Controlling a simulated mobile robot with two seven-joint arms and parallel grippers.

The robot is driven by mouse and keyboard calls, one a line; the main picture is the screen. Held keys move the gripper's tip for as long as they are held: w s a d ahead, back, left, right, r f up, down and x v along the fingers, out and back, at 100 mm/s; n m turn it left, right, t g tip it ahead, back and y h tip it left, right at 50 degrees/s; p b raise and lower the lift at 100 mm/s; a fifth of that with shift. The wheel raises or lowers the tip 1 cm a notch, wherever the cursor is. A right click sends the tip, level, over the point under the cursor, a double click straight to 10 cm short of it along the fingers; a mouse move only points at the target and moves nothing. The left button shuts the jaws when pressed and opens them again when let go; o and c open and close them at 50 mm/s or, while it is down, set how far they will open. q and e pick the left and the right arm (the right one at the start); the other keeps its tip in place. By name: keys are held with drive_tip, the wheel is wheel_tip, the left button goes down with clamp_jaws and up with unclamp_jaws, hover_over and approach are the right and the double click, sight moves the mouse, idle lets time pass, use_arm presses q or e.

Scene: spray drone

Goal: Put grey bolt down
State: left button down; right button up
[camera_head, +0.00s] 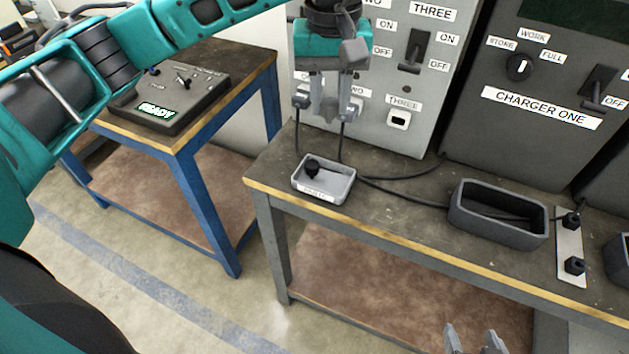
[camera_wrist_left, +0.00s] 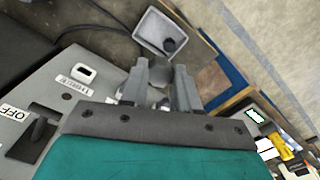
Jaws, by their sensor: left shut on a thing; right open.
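My left gripper (camera_head: 325,112) hangs fingers-down in front of the grey panel, above and behind a small grey tray (camera_head: 342,192). It is shut on a small grey thing, probably the grey bolt, mostly hidden by the fingers in the head view. In the left wrist view a pale grey piece shows between the fingers (camera_wrist_left: 160,82). The tray also shows there (camera_wrist_left: 148,24), beyond the fingertips, apart from them. A black knob-like piece (camera_head: 312,168) is in the tray. My right gripper (camera_head: 476,342) is open and empty at the bottom edge of the head view.
A larger dark bin (camera_head: 455,213) and a light plate (camera_head: 569,252) with two black bolt-like pieces are on the bench to the right. Cables hang and run across the bench behind the tray. Panels with switches stand behind. A blue-legged table (camera_head: 188,140) is at left.

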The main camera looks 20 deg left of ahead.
use_arm(q)
drive_tip(key=shift+w+d+f+n+b, duration=0.3)
drive_tip(key=shift+f+n, duration=0.3)
drive_tip(key=shift+f, duration=2.15)
drive_tip(key=shift+w+d+f+n+b, duration=0.2)
drive_tip(key=shift+f+n+b, duration=0.3)
drive_tip(key=shift+f, duration=2.2)
drive_tip(key=shift+w+d+f+n+b, duration=0.2)
drive_tip(key=shift+f+n, duration=0.5)
drive_tip(key=shift+f, duration=2.05)
use_arm(e)
drive_tip(key=shift+w+a+f, duration=0.3)
drive_tip(key=shift+a+f, duration=0.4)
drive_tip(key=shift+f, duration=0.25)
use_arm(q)
drive_tip(key=shift+f, duration=0.2)
drive_tip(key=c, duration=0.8)
unclamp_jaws()
drive_tip(key=shift+c, duration=0.2)
drive_tip(key=shift+r, duration=0.15)
use_arm(e)
drive_tip(key=shift+r, duration=0.1)
